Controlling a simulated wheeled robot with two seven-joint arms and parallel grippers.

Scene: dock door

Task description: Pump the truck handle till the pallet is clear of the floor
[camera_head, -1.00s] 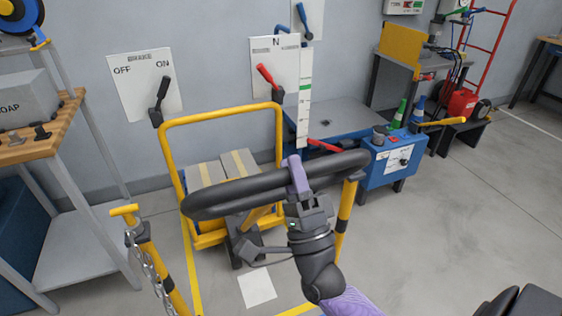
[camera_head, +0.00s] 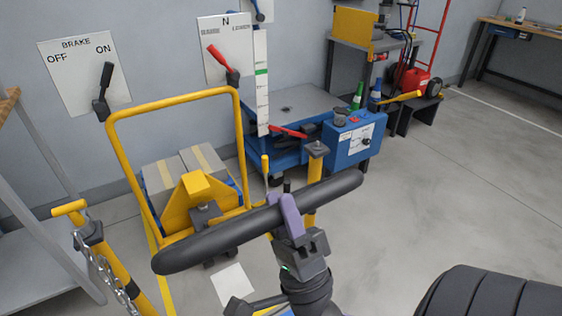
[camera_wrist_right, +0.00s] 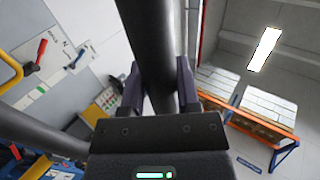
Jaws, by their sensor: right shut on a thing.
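The black truck handle (camera_head: 205,246) slants across the front of the head view, seen nearly edge-on. My right gripper (camera_head: 287,215) has its purple fingers shut around the handle's bar. In the right wrist view the dark bar (camera_wrist_right: 150,40) passes between the fingers (camera_wrist_right: 160,88). Behind the handle is the yellow truck body (camera_head: 198,190). Taped cardboard boxes (camera_head: 160,177) sit behind it, with bits of blue at their lower edge. The handle and truck body hide most of the pallet's underside, so I cannot tell its floor clearance. My left gripper is not in view.
A yellow hoop rail (camera_head: 172,102) stands around the boxes. Yellow posts flank the front, one with a chain (camera_head: 105,268). A BRAKE lever board (camera_head: 84,74) and red-lever board (camera_head: 216,52) hang behind. A blue machine (camera_head: 352,140) stands right of the truck.

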